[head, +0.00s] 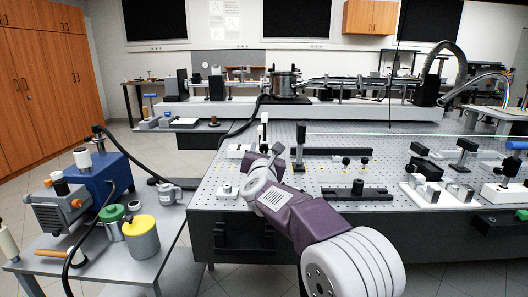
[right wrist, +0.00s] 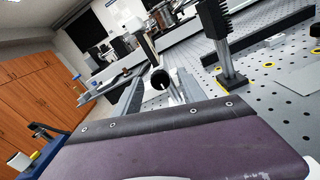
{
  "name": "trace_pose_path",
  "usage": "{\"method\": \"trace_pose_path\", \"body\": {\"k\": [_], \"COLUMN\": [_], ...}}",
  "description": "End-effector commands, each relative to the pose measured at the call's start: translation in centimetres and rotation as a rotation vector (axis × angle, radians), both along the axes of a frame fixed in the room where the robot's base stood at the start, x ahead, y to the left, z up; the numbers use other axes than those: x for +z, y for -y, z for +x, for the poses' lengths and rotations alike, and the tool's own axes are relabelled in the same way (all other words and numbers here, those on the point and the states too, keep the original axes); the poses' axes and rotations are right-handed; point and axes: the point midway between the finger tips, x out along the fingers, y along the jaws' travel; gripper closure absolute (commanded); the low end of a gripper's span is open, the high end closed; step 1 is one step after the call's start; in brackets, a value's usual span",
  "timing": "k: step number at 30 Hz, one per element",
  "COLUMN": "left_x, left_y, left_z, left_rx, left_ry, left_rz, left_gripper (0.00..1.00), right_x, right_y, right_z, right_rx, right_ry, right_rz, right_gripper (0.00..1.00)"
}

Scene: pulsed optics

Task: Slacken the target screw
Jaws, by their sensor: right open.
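My right arm reaches from the bottom right of the head view over the grey perforated optical table (head: 420,202). My right gripper (head: 272,156) is open above the table's near left part, beside an upright post with a white top (head: 264,121). In the right wrist view the gripper's grey fingers (right wrist: 158,94) stand apart, and a dark round end (right wrist: 160,78) shows between them. I cannot tell what that end belongs to, or which of the small fittings is the target screw. My left gripper is not in view.
Black posts (head: 299,146) and a low black mount (head: 357,190) stand on the table. A side bench at left carries a blue machine (head: 98,176) and a yellow-lidded can (head: 140,236). A long white platform (head: 360,110) with optics lies behind. Orange cabinets (head: 40,85) line the left wall.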

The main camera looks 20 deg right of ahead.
Motion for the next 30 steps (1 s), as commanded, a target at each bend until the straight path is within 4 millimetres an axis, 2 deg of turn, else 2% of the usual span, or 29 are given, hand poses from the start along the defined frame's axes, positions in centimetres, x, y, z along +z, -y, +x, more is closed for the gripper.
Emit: {"method": "trace_pose_path", "body": {"k": [1,6,17,23,30], "left_x": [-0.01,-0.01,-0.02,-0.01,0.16], "left_y": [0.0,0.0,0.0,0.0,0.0], "left_z": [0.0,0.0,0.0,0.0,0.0], "left_rx": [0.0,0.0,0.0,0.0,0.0], "left_ry": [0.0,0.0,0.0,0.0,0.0], "left_rz": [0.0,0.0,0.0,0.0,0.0], "left_gripper": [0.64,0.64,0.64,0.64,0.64], "right_x": [0.0,0.0,-0.01,-0.01,0.01], "right_y": [-0.01,-0.01,-0.02,-0.05,-0.09], "right_z": [-0.02,-0.03,-0.05,-0.04,-0.03], "right_rx": [0.0,0.0,0.0,0.0,0.0], "right_ry": [0.0,0.0,-0.012,-0.044,-0.106], "right_rz": [0.0,0.0,-0.04,-0.154,-0.365], "right_gripper": [0.52,0.99,1.0,1.0,1.0]}}
